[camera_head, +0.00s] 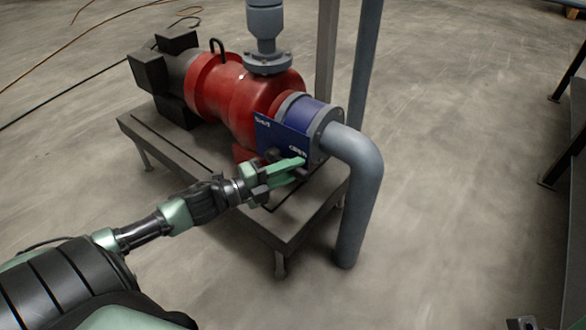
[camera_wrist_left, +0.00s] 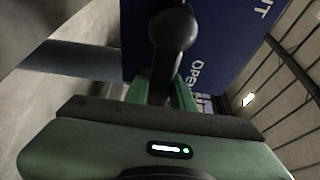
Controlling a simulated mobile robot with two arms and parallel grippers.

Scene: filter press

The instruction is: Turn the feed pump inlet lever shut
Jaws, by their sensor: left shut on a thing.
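The feed pump inlet lever is a dark bar with a round end (camera_wrist_left: 174,30) in the left wrist view. It stands in front of a blue plate (camera_head: 268,133) on the pump's inlet, marked "Shut" at upper left and "Open" at lower right. My left gripper (camera_head: 285,171) is shut on the lever, beside the "Open" mark. In the left wrist view, its green fingers (camera_wrist_left: 162,90) are on either side of the bar. In the head view the fingers hide most of the lever.
The red pump (camera_head: 232,95) with its dark motor stands on a grey metal bench (camera_head: 290,225). A grey elbow pipe (camera_head: 362,190) drops to the floor just right of the blue plate. An upright post (camera_head: 326,50) stands behind. The floor in front is clear.

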